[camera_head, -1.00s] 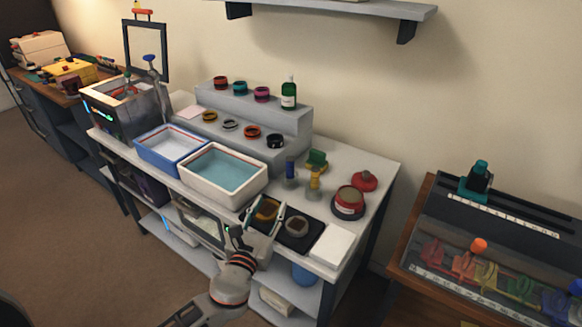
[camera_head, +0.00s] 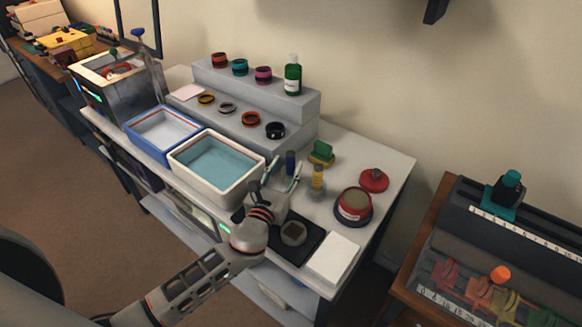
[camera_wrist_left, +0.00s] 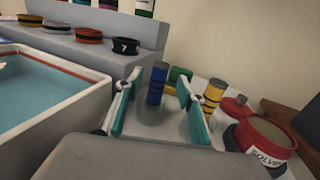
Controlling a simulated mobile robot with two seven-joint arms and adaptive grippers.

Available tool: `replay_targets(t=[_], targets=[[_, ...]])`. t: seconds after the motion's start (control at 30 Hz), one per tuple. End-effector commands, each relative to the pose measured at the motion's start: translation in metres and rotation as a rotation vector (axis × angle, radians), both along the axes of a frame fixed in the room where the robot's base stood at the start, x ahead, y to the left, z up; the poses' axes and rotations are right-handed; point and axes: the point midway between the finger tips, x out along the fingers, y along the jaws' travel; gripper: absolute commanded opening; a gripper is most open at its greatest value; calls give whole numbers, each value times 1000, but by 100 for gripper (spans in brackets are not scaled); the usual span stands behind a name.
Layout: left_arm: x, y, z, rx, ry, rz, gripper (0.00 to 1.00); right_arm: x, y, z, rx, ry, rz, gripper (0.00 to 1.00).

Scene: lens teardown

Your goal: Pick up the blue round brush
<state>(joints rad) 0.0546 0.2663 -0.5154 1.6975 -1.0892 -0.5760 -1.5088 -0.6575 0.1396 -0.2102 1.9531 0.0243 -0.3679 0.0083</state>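The blue round brush (camera_head: 290,160) stands upright on the grey workbench, in front of the stepped riser's right end. It also shows in the left wrist view (camera_wrist_left: 156,84), framed between the fingers. My left gripper (camera_head: 283,174) is open with teal-lined fingers, in front of the brush in the head view. In the left wrist view (camera_wrist_left: 160,88) the fingers point at the brush from either side. I cannot tell whether the brush is between the tips or just beyond them. The gripper hides the brush's lower part in the head view. My right gripper is not in view.
A yellow-topped brush (camera_head: 318,178) stands close on the right, with a green-and-yellow item (camera_head: 321,153) behind. A water tray (camera_head: 213,168) is at left. A red solvent tin (camera_head: 354,204) is at right. A dark mat (camera_head: 312,246) lies in front.

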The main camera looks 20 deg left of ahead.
Motion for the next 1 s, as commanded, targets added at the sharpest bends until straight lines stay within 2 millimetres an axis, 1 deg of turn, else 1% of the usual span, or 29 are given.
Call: replay_targets(t=[0.03,0.1,0.23,0.37,0.57,0.67,0.7,0.73,1.0], targets=[[9,1,1,1,-2,2,39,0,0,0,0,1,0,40],[19,1,1,1,-2,2,39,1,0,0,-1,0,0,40],[36,0,0,0,-2,1,39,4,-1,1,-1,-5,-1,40],[42,0,-1,1,0,1,39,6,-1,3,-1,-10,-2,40],[42,0,-1,1,0,1,39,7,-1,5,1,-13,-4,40],[42,0,-1,1,0,1,15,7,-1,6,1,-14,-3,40],[42,0,-1,1,0,1,5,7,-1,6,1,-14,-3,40],[42,0,-1,1,0,1,0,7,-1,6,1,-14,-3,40],[42,0,-1,1,0,1,0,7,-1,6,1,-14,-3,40]])
